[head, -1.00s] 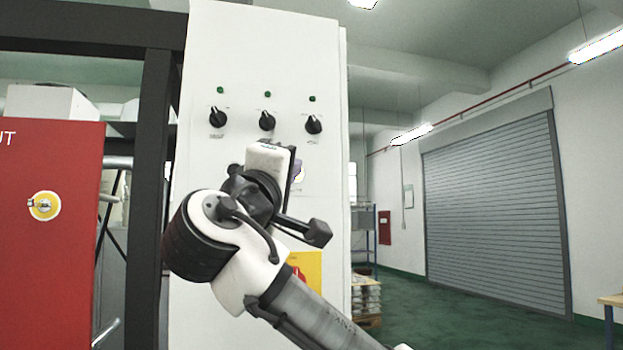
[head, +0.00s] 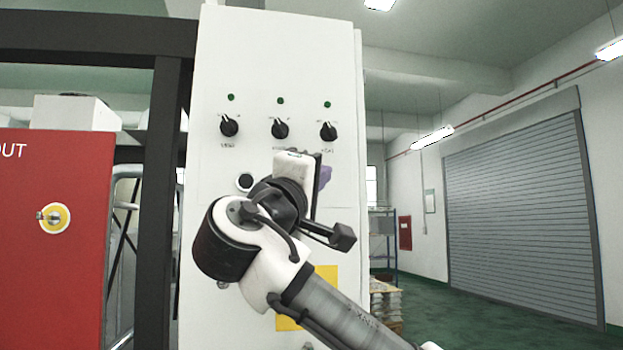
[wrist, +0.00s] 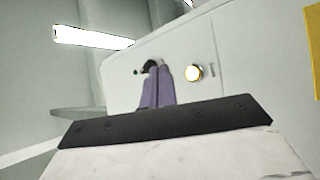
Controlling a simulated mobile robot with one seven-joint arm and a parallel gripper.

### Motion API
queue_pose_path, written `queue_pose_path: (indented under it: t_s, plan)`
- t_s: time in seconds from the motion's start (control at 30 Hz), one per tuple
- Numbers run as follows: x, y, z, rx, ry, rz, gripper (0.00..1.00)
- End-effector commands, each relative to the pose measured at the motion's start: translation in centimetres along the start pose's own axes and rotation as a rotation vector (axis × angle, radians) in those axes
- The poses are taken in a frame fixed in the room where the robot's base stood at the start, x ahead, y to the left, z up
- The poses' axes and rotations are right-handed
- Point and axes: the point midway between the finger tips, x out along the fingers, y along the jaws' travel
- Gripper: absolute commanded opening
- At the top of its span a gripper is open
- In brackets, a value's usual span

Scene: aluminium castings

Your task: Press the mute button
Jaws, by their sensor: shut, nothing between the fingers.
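My gripper (head: 323,178) is in front of the white control panel (head: 230,50), partly hidden behind my wrist in the head view. In the wrist view its purple fingers (wrist: 157,88) are shut with nothing between them. Their tips overlap a black knob in the picture; contact cannot be told. A round pale lit button with a yellowish rim (wrist: 194,72) shows right of the fingers, clear of them. In the head view my gripper hides that area. A black round button (head: 245,181) is left of my wrist. No readable label shows which button is mute.
Three black rotary knobs (head: 279,129) with green lamps above them line the panel's upper part. A yellow plate (head: 322,285) is lower, partly behind my arm. A dark frame post (head: 163,200) and a red cabinet (head: 60,240) stand at left. Open floor lies at right.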

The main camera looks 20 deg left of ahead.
Motion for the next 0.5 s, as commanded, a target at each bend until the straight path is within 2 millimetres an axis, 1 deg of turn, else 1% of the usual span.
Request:
queue_pose_path:
  t_s: [0.03, 0.2, 0.33, 0.5]
  plan:
    - [0.8, -0.1, -0.5, -0.003, -0.001, -0.001, 0.0]
    - [2.5, -1.3, -1.8, -0.003, 0.0, -0.002, 0.0]
    - [3.4, -2.3, -2.5, 0.001, 0.0, -0.003, 0.0]
    - [4.2, -3.0, -3.1, 0.001, 0.001, -0.001, 0.0]
